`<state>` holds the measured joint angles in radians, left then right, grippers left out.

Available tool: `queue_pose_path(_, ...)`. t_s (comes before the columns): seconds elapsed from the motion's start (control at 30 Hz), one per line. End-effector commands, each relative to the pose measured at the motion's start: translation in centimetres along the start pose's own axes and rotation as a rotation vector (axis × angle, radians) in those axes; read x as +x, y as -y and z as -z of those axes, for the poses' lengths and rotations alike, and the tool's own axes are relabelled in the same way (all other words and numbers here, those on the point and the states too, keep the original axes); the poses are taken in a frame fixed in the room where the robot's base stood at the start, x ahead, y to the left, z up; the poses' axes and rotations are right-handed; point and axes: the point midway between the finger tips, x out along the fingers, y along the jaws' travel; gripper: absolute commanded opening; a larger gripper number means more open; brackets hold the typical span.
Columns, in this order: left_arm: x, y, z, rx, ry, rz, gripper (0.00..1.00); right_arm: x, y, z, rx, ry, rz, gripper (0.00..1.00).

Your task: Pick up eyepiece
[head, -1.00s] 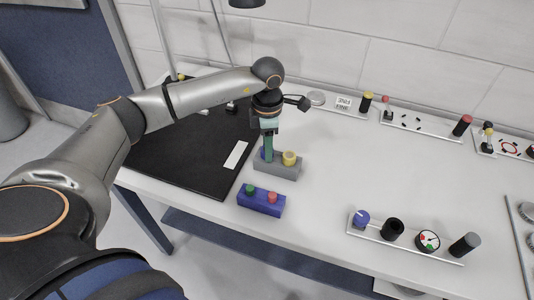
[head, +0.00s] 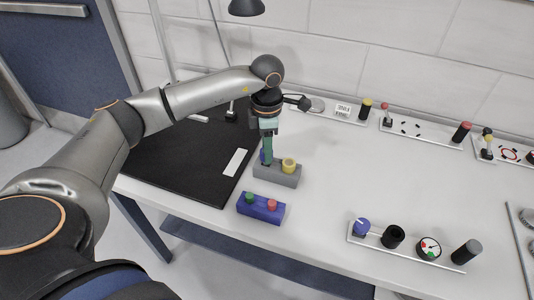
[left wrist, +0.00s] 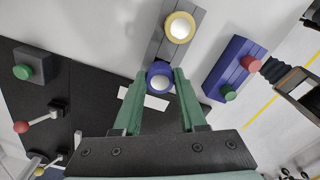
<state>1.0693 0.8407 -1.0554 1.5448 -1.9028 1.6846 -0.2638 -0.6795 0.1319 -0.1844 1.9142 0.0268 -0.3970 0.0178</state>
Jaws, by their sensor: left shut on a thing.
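A grey block (head: 278,175) on the white table holds a blue-rimmed round piece and a yellow-rimmed one (head: 288,164). Both have pale lens-like tops in the left wrist view and look like eyepieces. My left gripper (head: 267,158) points down at the block's left end. In the left wrist view its green fingers (left wrist: 160,88) are shut on the blue-rimmed eyepiece (left wrist: 159,76), one on each side. The eyepiece appears to be still at its place in the block; its lower part is hidden. The yellow-rimmed eyepiece (left wrist: 179,27) stands just beyond. My right gripper is not in view.
A blue block (head: 261,208) with a green and a red knob stands close in front. A black mat (head: 185,165) lies to the left. A plate with several round parts (head: 405,247) is at front right. Small fixtures line the wall. The table's middle is clear.

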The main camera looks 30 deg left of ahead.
Motion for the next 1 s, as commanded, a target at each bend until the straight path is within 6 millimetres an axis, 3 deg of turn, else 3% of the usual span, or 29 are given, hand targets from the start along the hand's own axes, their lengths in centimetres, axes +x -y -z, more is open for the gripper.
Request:
queue_pose_path(0.07, -1.4, 0.0, -0.1, 0.001, 0.005, -0.004, 0.0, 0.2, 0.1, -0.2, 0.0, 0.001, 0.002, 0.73)
queue_pose_path(0.4, -7.5, 5.9, -1.0, 0.008, 0.005, -0.004, 0.0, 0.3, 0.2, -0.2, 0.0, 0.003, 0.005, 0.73)
queue_pose_path(0.7, -10.2, 12.1, -1.9, 0.005, 0.003, -0.003, 0.0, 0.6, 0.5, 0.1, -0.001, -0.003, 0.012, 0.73)
queue_pose_path(1.0, -11.0, 13.9, -2.1, 0.001, 0.002, -0.001, 0.0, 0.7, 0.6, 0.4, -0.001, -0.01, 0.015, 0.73)
